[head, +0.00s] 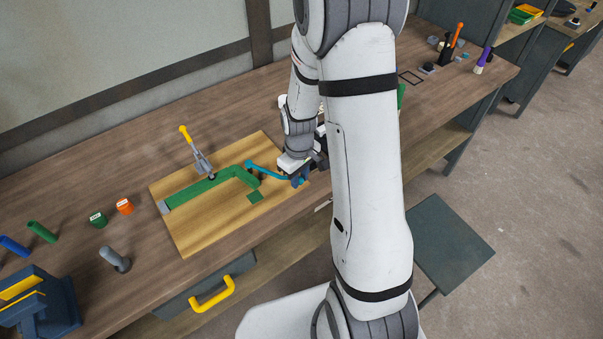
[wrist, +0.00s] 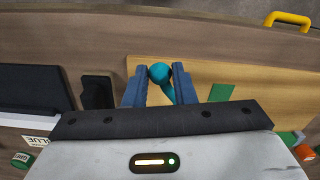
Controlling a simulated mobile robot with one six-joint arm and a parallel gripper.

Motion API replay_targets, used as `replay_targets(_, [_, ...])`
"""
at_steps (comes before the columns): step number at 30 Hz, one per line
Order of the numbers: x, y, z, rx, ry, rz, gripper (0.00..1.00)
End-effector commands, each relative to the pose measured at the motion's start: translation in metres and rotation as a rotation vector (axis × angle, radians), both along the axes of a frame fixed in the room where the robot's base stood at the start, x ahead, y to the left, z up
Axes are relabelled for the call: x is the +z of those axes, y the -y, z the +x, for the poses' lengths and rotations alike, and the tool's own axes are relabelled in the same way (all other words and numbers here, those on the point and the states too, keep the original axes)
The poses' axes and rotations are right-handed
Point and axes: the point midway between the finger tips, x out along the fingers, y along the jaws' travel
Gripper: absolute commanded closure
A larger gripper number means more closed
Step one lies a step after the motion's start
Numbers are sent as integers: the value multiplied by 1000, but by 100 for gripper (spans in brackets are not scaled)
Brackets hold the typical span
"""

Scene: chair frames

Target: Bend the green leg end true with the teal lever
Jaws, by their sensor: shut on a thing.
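The green leg (head: 205,188) lies on a light wooden board (head: 205,233), with its right end (head: 246,178) bent toward the board's front edge. The teal lever (head: 265,171) runs from near the bent end rightward to my gripper (head: 297,179). In the wrist view my gripper (wrist: 159,73) has its blue fingers shut on the lever's round teal knob (wrist: 160,72). The lever's shaft (wrist: 168,92) passes back under the gripper body, which hides the rest. A small green square (head: 255,196) is on the board beside the bent end.
A toggle clamp with a yellow handle (head: 185,133) stands over the leg. A yellow drawer handle (head: 213,294) juts from the bench front.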

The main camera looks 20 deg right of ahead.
Motion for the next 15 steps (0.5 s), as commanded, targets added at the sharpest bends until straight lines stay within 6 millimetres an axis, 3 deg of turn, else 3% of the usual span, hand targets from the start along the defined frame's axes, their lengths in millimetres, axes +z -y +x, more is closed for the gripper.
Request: replay_targets(15, [1, -30, -22, 4, 5, 1, 89])
